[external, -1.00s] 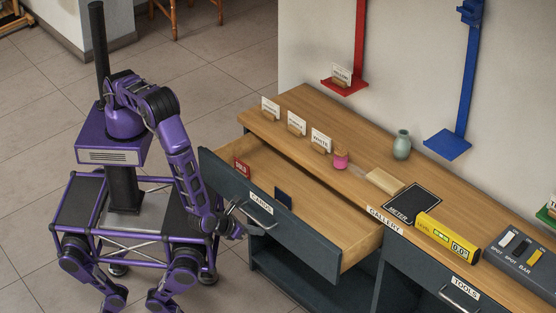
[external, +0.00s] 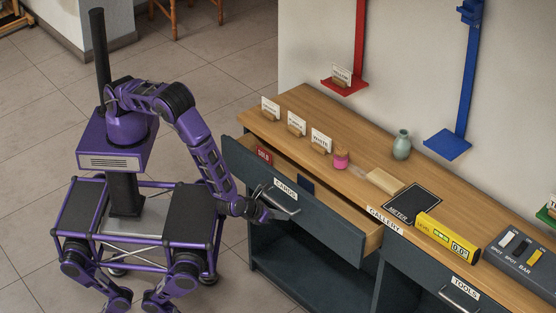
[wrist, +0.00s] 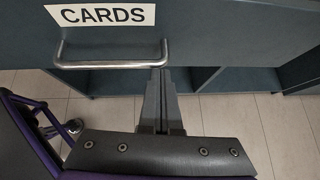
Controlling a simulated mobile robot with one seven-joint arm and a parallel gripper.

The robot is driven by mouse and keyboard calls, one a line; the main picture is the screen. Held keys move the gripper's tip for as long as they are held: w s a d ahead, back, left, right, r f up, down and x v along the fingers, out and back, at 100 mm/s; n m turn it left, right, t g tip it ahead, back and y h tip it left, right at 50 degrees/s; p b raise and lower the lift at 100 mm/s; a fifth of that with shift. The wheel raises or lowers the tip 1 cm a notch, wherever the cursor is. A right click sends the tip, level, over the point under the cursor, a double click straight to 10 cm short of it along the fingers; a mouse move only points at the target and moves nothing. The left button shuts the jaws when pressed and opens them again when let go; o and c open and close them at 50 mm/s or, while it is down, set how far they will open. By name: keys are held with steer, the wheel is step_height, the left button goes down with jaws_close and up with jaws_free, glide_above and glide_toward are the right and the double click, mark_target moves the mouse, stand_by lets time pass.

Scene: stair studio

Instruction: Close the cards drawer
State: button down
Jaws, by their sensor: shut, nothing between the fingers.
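The cards drawer (external: 318,223) has a dark blue-grey front with a white CARDS label (external: 285,190) and a metal bar handle (external: 284,207). It stands partly open, with a strip of its wooden inside showing. A red SOLD card (external: 265,155) and a dark blue card (external: 307,185) are inside it. My gripper (external: 290,212) is shut and empty at the drawer front, by the handle. In the wrist view, the closed fingers (wrist: 161,75) reach the right end of the handle (wrist: 110,66), below the CARDS label (wrist: 100,15). I cannot tell whether they touch the front.
The wooden counter top (external: 265,122) holds several white cards in stands, a pink jar (external: 341,160), a green vase (external: 402,145) and a yellow level (external: 447,236). The tools drawer (external: 425,280) at right is shut. Open shelving lies below the cards drawer.

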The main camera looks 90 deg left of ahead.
mark_target(295, 209)
steer(key=w+a+b, duration=0.2)
steer(key=w+a, duration=0.4)
steer(key=shift+w+a, duration=0.15)
steer(key=shift+w+a+r, duration=0.1)
steer(key=shift+w+a, duration=0.2)
steer(key=shift+a, duration=0.05)
steer(key=shift+a, duration=0.15)
steer(key=s+d, duration=0.1)
steer(key=s+d+f+b, duration=0.1)
steer(key=s+d, duration=0.1)
steer(key=shift+f, duration=0.15)
steer(key=p+v, duration=0.1)
steer(key=v, duration=0.9)
steer(key=shift+s+p, duration=0.2)
steer(key=shift+p, duration=0.1)
